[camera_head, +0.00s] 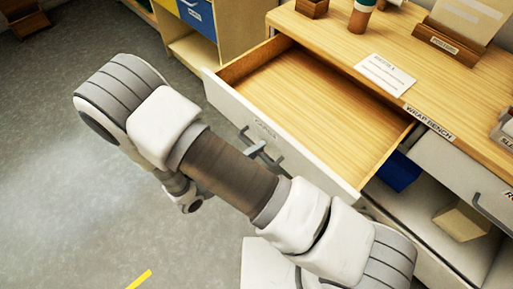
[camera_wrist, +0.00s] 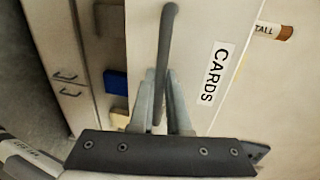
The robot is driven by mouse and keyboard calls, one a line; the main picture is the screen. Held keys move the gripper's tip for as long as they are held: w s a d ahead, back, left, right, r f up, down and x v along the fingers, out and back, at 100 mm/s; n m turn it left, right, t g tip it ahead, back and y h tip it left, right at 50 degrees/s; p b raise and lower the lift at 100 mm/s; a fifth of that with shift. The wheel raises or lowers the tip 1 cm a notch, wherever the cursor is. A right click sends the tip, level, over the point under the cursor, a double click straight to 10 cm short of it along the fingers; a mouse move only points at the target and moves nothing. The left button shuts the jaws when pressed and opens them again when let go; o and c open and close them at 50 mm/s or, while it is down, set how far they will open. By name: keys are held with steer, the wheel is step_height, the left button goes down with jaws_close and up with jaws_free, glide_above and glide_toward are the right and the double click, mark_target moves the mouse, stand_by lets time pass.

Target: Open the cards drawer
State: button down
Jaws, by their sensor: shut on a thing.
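The cards drawer (camera_head: 320,105) is pulled well out of the wooden bench in the head view, and its wooden inside is empty. Its pale front shows in the wrist view (camera_wrist: 200,40) with a "CARDS" label (camera_wrist: 215,72). The drawer's grey bar handle (camera_wrist: 169,30) runs between the fingertips of my gripper (camera_wrist: 164,75). My gripper is shut on this handle. In the head view my arm crosses in front of the drawer and hides most of the gripper; part of the handle (camera_head: 271,152) shows there.
The bench top (camera_head: 340,45) holds a white card (camera_head: 385,75), a cup and wooden holders. A shelf below holds a blue box (camera_head: 398,172) and a pale block (camera_head: 462,220). Another drawer (camera_head: 450,165) at right is shut.

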steer(key=c, duration=1.2)
jaws_free()
steer(key=shift+o, duration=0.2)
steer(key=v, duration=1.7)
steer(key=shift+s+a+p, duration=0.2)
steer(key=shift+p, duration=0.25)
